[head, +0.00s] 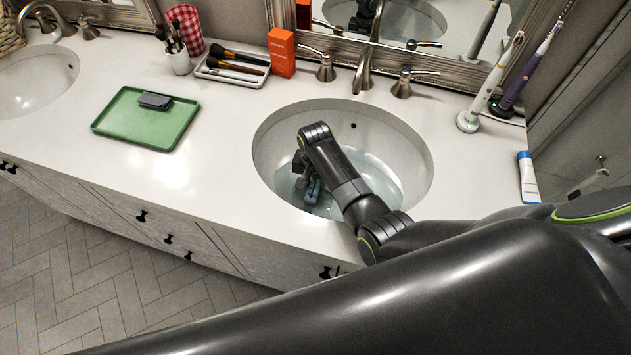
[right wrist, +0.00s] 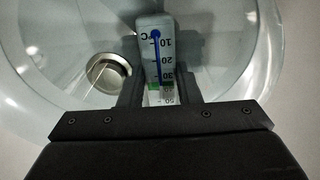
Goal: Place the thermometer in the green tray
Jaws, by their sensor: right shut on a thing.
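The thermometer (right wrist: 158,55) has a pale face, a blue column and a numbered °C scale. It stands between the fingers of my right gripper (right wrist: 158,88) in the right wrist view, and the gripper is shut on it. In the head view my right gripper (head: 306,178) is down inside the right sink basin, and its wrist hides much of what it holds. The green tray (head: 128,132) lies flat on the counter to the left of this basin. A small dark grey object (head: 155,101) lies at its back edge. My left gripper is not in view.
The right sink (head: 408,150) holds water, and its drain (right wrist: 108,73) shows in the wrist view. A faucet (head: 364,70), an orange box (head: 282,52) and a brush tray (head: 232,76) stand behind. The counter between tray and basin is clear.

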